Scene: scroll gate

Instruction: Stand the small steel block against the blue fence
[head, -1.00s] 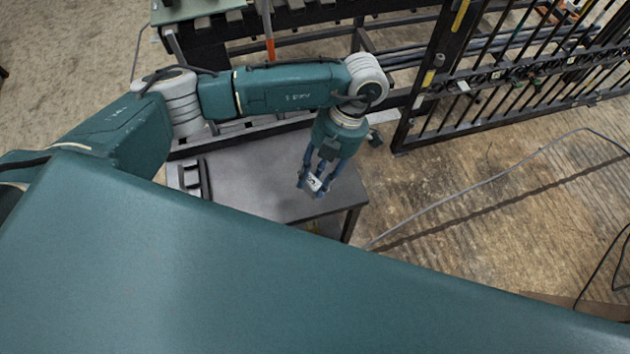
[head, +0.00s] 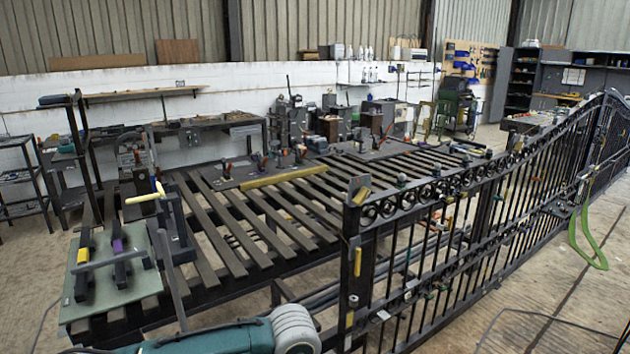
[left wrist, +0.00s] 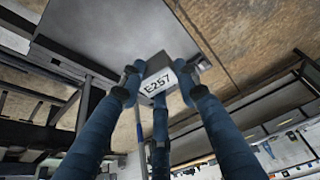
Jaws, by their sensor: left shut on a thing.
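My left gripper (left wrist: 160,88) is shut on a small grey steel block (left wrist: 168,66) with a white label reading E257, in the left wrist view. Its blue fingers close around the block, which hangs clear of any surface as far as I can tell. In the head view only part of my left arm shows at the bottom edge; gripper and block are out of that frame. No clearly blue fence can be made out. A green board (head: 108,285) at the left carries dark bars with yellow and purple marks. My right gripper is not in view.
A long slatted bench (head: 225,245) fills the middle. A tall black scroll gate (head: 430,260) stands along its right side. A flat grey surface (left wrist: 95,30) shows in the left wrist view. Open floor (head: 540,320) lies right of the gate.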

